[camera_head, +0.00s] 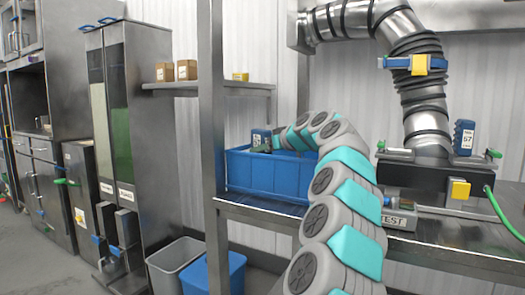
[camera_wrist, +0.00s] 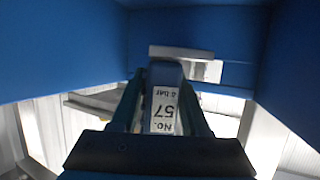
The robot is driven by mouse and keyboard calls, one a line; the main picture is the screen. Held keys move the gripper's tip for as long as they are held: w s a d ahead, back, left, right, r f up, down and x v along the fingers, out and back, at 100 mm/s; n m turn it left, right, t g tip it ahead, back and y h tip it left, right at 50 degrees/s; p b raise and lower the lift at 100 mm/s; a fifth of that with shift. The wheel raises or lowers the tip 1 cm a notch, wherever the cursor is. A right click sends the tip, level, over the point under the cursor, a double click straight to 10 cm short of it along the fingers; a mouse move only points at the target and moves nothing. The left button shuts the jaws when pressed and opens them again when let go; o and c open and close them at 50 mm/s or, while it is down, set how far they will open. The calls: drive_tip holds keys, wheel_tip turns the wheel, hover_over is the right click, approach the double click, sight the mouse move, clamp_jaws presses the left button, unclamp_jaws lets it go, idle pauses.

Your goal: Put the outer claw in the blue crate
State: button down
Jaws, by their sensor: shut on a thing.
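The blue crate (camera_head: 262,174) stands on the metal bench, left of my arm in the head view. My gripper (camera_head: 263,148) reaches over it, at its upper rim. It is shut on a dark blue claw (camera_head: 261,137), which shows just above the crate's rim. In the wrist view the claw (camera_wrist: 163,98) sits between the two fingers of my gripper (camera_wrist: 160,84), with a white label reading "No. 57". Blue walls (camera_wrist: 55,50) surround it there. A similar blue piece marked 57 (camera_head: 463,138) stands on the black box at right. The crate's floor is hidden in the head view.
A metal post (camera_head: 213,150) stands left of the crate. A shelf (camera_head: 205,88) with small boxes (camera_head: 187,70) runs above it. A black box (camera_head: 430,172) with a ribbed duct (camera_head: 425,95) stands right of my arm. Bins (camera_head: 212,270) are below.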

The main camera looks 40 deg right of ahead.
drive_tip(key=shift+f+b, duration=0.3)
drive_tip(key=shift+b, duration=0.1)
drive_tip(key=shift+f, duration=0.25)
drive_tip(key=shift+c, duration=2)
unclamp_jaws()
drive_tip(key=shift+r, duration=0.15)
drive_tip(key=shift+r+p, duration=0.55)
drive_tip(key=shift+r, duration=0.05)
drive_tip(key=shift+s, duration=0.45)
drive_tip(key=b+v, duration=0.1)
drive_tip(key=v, duration=0.5)
drive_tip(key=shift+s, duration=0.35)
drive_tip(key=shift+r, duration=0.1)
